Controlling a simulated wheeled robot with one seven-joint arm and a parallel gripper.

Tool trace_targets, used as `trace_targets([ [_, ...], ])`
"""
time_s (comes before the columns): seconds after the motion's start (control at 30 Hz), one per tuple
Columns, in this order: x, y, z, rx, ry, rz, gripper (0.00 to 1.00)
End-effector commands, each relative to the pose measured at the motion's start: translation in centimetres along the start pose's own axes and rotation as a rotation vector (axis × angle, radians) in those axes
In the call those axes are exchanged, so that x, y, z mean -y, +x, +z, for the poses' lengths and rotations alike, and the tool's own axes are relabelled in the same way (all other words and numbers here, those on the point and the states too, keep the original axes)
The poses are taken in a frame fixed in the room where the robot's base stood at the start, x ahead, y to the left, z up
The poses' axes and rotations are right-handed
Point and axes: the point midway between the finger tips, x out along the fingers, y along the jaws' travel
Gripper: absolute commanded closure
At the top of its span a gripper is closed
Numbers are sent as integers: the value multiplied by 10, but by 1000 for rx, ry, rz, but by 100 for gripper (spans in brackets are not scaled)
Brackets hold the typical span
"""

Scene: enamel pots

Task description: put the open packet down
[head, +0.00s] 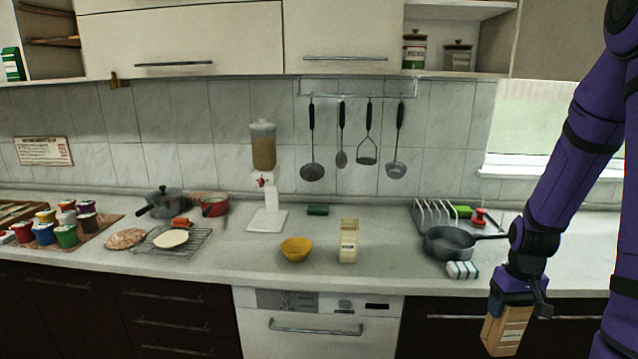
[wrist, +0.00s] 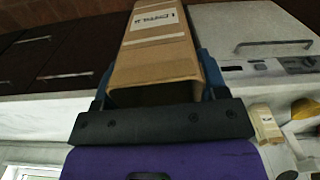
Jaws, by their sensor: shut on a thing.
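My gripper (head: 514,300) is shut on a brown packet (head: 507,332) with a pale label. It points down at the right, and the packet hangs below the worktop's level, in front of the dark cabinet fronts. In the wrist view the packet (wrist: 158,55) sits between the fingers, with its dark, open-looking end towards my palm. What is inside it cannot be seen. The worktop (head: 395,275) stretches behind it.
A pale carton (head: 348,243) and a yellow bowl (head: 296,249) stand mid-worktop. Bare worktop lies between carton and pan. A dish rack (head: 434,214) is behind the pan.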

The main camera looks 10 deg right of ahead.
Motion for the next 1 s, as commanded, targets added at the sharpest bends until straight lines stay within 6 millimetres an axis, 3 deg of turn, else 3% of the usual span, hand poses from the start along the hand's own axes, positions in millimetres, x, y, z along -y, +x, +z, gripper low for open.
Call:
trace_targets([
  [0.47,48,24,-50,1,-56,-2,87],
  [0.57,69,34,-67,2,-77,-3,87],
  [0.8,144,68,-110,3,-139,-3,87],
  [1.0,204,95,-130,2,-181,-1,87],
])
